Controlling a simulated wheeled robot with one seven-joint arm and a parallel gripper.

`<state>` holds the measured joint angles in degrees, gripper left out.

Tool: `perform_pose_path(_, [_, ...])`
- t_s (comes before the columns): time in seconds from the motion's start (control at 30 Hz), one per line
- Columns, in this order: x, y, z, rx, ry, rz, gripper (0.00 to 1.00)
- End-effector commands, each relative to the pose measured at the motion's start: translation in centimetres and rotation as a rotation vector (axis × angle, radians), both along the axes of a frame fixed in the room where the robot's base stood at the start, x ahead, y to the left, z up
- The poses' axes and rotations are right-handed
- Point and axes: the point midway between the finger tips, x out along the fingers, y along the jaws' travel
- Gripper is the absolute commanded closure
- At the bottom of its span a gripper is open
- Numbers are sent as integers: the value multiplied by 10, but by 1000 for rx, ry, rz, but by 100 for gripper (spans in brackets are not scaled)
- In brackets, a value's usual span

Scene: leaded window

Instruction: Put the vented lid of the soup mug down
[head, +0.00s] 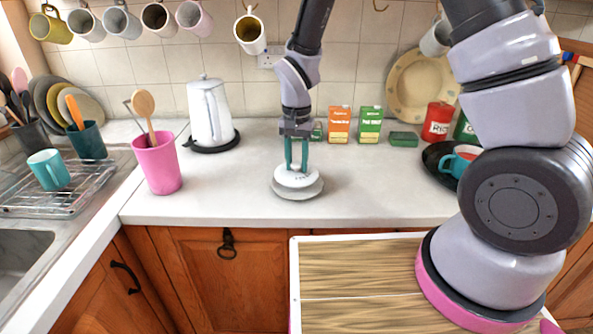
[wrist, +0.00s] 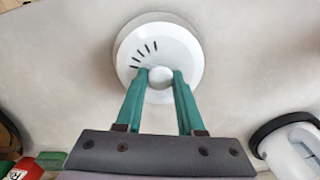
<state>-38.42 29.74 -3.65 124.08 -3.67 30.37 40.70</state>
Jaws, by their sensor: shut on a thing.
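The vented lid (head: 294,183) is a white disc with a row of dark slots, which show clearly in the wrist view (wrist: 185,48). My gripper (head: 297,167) points straight down and its teal fingers are shut on the lid's round knob (wrist: 160,76). The lid is level, over a slightly wider pale grey disc (head: 299,194) on the counter. I cannot tell whether the lid touches this disc. A teal mug with red contents, seemingly the soup mug (head: 459,161), stands uncovered on a black plate (head: 432,157) at the right, partly hidden by my arm.
The white counter (head: 240,190) is clear around the lid. A pink utensil pot (head: 158,168) and a white kettle (head: 209,115) stand left. Small boxes (head: 340,126) and a red tin (head: 437,122) stand behind to the right. Mugs hang above.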

Motion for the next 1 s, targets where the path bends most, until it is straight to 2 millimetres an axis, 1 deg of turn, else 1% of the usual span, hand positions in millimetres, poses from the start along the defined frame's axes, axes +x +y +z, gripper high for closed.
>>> perform_pose_path(0.03, [-1, -1, -9, -3, 4, -1, 100])
perform_pose_path(0.1, [0, -1, -19, -2, 4, -2, 100])
perform_pose_path(0.17, [0, -1, -26, -2, 3, -3, 100])
perform_pose_path(0.53, [0, -1, -30, -1, 1, -2, 100])
perform_pose_path(0.57, [0, 0, -30, -1, 1, -2, 55])
perform_pose_path(0.6, [0, 0, -30, -1, 1, -2, 40])
perform_pose_path(0.63, [0, 0, -30, -1, 1, -2, 33])
perform_pose_path(0.9, [0, 0, -30, -1, 1, -2, 33])
perform_pose_path(1.0, [0, 0, -26, 1, 0, -2, 33])
